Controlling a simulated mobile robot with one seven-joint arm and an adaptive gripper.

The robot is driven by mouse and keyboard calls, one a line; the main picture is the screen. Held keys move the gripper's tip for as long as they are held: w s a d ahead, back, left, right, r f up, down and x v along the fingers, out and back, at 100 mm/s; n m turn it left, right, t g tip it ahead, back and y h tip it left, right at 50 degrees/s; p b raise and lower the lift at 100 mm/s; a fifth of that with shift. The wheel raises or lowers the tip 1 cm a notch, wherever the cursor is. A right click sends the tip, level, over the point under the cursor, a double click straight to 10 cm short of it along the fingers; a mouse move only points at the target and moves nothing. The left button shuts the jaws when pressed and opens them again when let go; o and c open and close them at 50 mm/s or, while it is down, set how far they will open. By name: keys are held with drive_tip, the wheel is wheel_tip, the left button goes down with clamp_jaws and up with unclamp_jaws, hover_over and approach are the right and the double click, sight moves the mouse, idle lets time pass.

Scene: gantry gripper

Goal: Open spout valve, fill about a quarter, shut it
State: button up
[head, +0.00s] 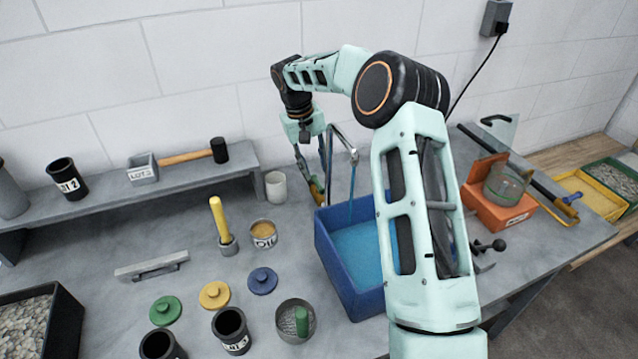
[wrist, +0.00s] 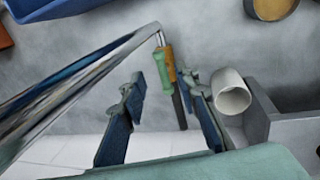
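A blue bin (head: 331,262) stands on the bench under a bent metal spout (head: 342,135). A thin blue stream (head: 350,208) falls from the spout tip into the bin. Blue liquid (head: 362,252) covers its floor below the rim; my arm hides the right side, so the exact level is unclear. A green and yellow valve handle (head: 317,190) is beside the spout; it also shows in the wrist view (wrist: 163,72). My gripper (head: 312,172) is open around the handle, with a finger on each side and gaps visible in the wrist view (wrist: 160,90).
A white cup (head: 276,186) stands close left of my gripper, near the shelf (head: 190,175). A tin (head: 263,235), a yellow-handled tool (head: 219,220) and several coloured lids lie left of the bin. An orange box (head: 495,205) is at right, behind my arm.

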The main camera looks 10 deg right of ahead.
sight(320, 187)
drive_tip(key=f, duration=0.2)
drive_tip(key=d+f+p, duration=0.1)
drive_tip(key=f, duration=0.4)
drive_tip(key=shift+w+d+f, duration=0.2)
drive_tip(key=shift+d+f, duration=0.05)
drive_tip(key=shift+c, duration=0.6)
clamp_jaws()
